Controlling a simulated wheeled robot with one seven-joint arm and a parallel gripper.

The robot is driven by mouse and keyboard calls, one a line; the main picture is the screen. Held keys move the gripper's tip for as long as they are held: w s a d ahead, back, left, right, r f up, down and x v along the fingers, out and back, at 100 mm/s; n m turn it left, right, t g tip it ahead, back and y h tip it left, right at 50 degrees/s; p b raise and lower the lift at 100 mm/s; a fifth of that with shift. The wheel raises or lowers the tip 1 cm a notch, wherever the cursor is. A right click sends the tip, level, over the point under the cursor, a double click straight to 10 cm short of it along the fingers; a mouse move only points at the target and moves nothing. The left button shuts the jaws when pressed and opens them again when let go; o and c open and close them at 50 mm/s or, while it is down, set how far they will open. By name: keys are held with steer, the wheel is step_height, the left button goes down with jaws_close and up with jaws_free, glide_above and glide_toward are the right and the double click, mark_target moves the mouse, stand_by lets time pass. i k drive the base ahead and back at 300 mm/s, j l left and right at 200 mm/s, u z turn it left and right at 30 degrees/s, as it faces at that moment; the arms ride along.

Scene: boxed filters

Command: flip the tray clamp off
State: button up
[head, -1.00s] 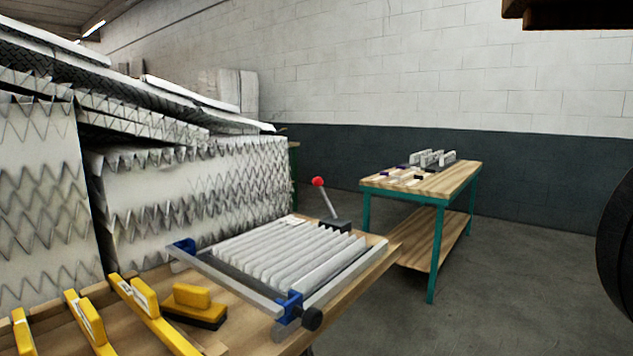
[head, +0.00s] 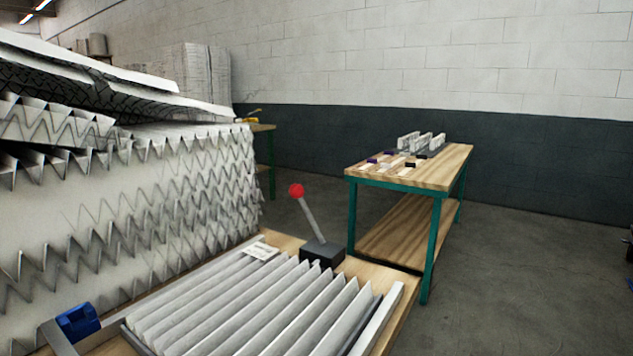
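The clamp lever is a grey rod with a red ball knob (head: 297,190), rising from a black base block (head: 322,253) at the far end of the tray. The rod stands up and leans to the left. The tray (head: 378,318) has pale metal rails and holds a white pleated filter (head: 250,305). A blue corner clamp (head: 77,321) sits at the tray's left side. The tray's near end is out of view. My gripper is not in view.
Stacked pleated filters (head: 130,210) stand high along the left. A second wooden table (head: 420,165) with green legs stands behind, carrying small blocks. Open concrete floor (head: 520,270) lies to the right. Another bench (head: 262,128) is at the back.

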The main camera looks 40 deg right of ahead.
mark_target(295, 191)
steer(key=z, duration=0.3)
steer(key=i+l+u, duration=0.1)
steer(key=i+l, duration=0.4)
steer(key=l, duration=0.2)
steer(key=i+l+u, duration=0.15)
steer(key=i+l, duration=0.3)
steer(key=l, duration=0.3)
steer(key=i+l+u, duration=0.15)
steer(key=l, duration=0.2)
steer(key=i+l, duration=0.25)
steer(key=l, duration=0.15)
steer(key=i+l+u, duration=0.15)
steer(key=i+l, duration=0.25)
steer(key=l, duration=0.15)
